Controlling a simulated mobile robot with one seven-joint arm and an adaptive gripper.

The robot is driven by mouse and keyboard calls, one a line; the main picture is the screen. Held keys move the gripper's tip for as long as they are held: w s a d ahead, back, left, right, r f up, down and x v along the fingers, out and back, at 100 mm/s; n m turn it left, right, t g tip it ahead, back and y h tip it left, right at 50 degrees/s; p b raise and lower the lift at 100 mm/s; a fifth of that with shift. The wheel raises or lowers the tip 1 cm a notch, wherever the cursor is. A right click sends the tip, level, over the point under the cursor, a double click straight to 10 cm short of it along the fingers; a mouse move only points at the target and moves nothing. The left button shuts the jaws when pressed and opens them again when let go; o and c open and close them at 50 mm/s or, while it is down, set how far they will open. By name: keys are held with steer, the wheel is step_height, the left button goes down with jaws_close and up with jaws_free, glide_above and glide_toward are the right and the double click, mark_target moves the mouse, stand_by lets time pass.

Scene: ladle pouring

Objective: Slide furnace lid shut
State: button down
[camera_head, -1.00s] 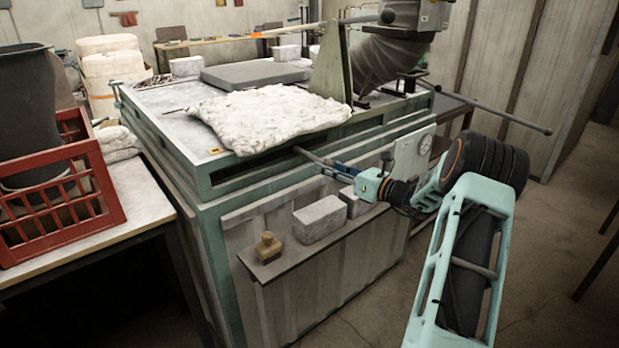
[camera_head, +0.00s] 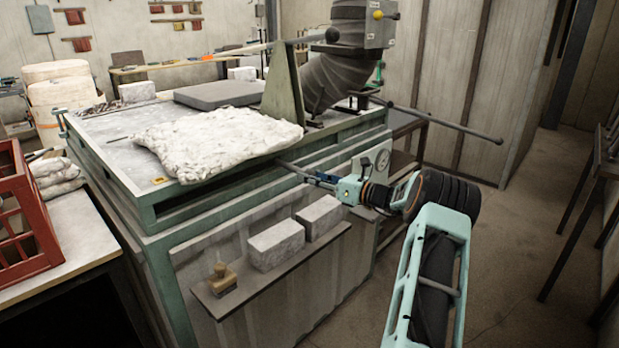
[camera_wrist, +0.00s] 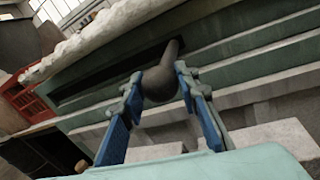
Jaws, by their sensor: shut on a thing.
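The furnace (camera_head: 150,226) is a large green-framed box with a long dark slot (camera_head: 215,193) in its upper front. A dark rod handle (camera_head: 292,170) sticks out of this slot; I take it for the lid's handle. The lid itself is hidden inside. My gripper (camera_head: 322,180) is at the rod's outer end, right of the slot's middle. In the wrist view my gripper (camera_wrist: 160,88) has its blue fingers on both sides of the rounded end of the handle (camera_wrist: 161,78), shut on it. The dark slot (camera_wrist: 100,82) shows to the left of the handle there.
A ledge with two pale bricks (camera_head: 276,246) and a small brush-like tool (camera_head: 221,277) juts out below the slot. A lumpy white blanket (camera_head: 215,140) overhangs the furnace top. A long pole (camera_head: 440,120) sticks out behind my gripper. Open floor (camera_head: 500,260) lies to the right.

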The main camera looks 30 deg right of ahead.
steer(key=shift+d+r, duration=0.1)
steer(key=shift+d, duration=0.2)
steer(key=c, duration=1.9)
jaws_free()
steer(key=shift+c, duration=0.2)
steer(key=o, duration=0.4)
steer(key=shift+w+d, duration=0.1)
steer(key=shift+o, duration=0.2)
steer(key=v, duration=1.2)
